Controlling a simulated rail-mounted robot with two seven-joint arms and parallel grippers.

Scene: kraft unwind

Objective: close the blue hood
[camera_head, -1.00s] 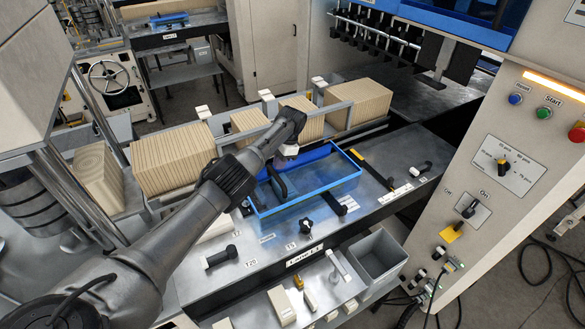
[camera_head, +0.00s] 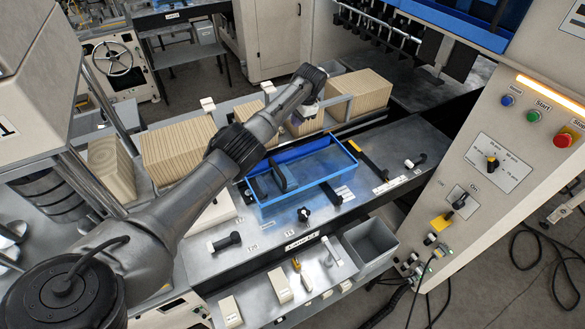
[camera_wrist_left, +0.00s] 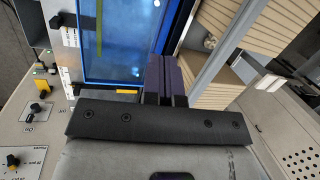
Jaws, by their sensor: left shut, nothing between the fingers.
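The blue hood (camera_head: 347,177) shows as a rectangular blue frame on the grey machine table. Its middle looks see-through, and it appears to lie nearly flat; I cannot tell whether it is fully down. A dark curved part (camera_head: 278,176) shows inside its left end. In the left wrist view, the hood's blue-edged panel (camera_wrist_left: 112,45) is at the upper left, beside the fingers. My left gripper (camera_head: 309,116) is behind the hood's back edge, near the board stacks. Its purple-grey fingers (camera_wrist_left: 167,78) are shut and empty. My right gripper is not in view.
Brown board stacks (camera_head: 178,152) stand in a row behind the table, close to my left arm. A control panel (camera_head: 500,160) with buttons stands at the right. A grey bin (camera_head: 368,247) and small tools are at the front.

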